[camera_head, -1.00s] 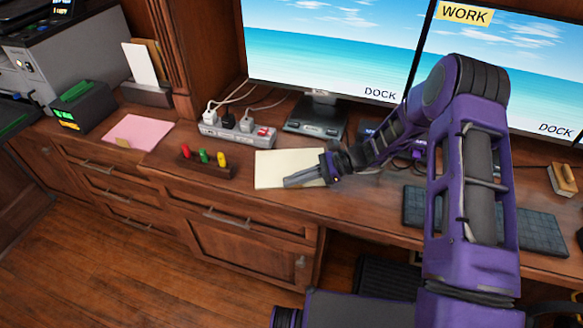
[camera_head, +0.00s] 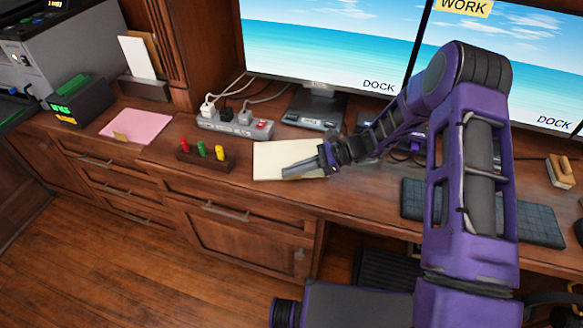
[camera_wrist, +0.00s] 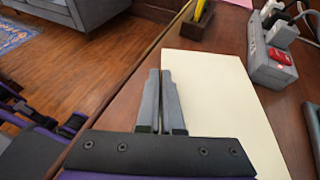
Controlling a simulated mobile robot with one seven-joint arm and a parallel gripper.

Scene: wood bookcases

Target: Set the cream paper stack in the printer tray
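The cream paper stack (camera_head: 278,152) lies on the wooden desk in front of the left monitor. In the wrist view it is a large pale sheet shape (camera_wrist: 212,88), right of my fingers. My gripper (camera_head: 286,172) is at the stack's near side. In the wrist view its two fingers (camera_wrist: 160,75) are nearly together, with the stack's edge running in between them; they look shut on that edge. Whether the stack is lifted is hard to tell. A grey printer (camera_head: 85,45) stands at the far left; its dark tray (camera_head: 18,112) is partly cut off.
Left of the stack are a holder with red, green and yellow pieces (camera_head: 206,160), a power strip (camera_head: 236,125) and a pink sheet (camera_head: 137,127). A small dark device (camera_head: 80,103) and a letter holder (camera_head: 146,89) stand near the printer. A keyboard (camera_head: 485,212) is right.

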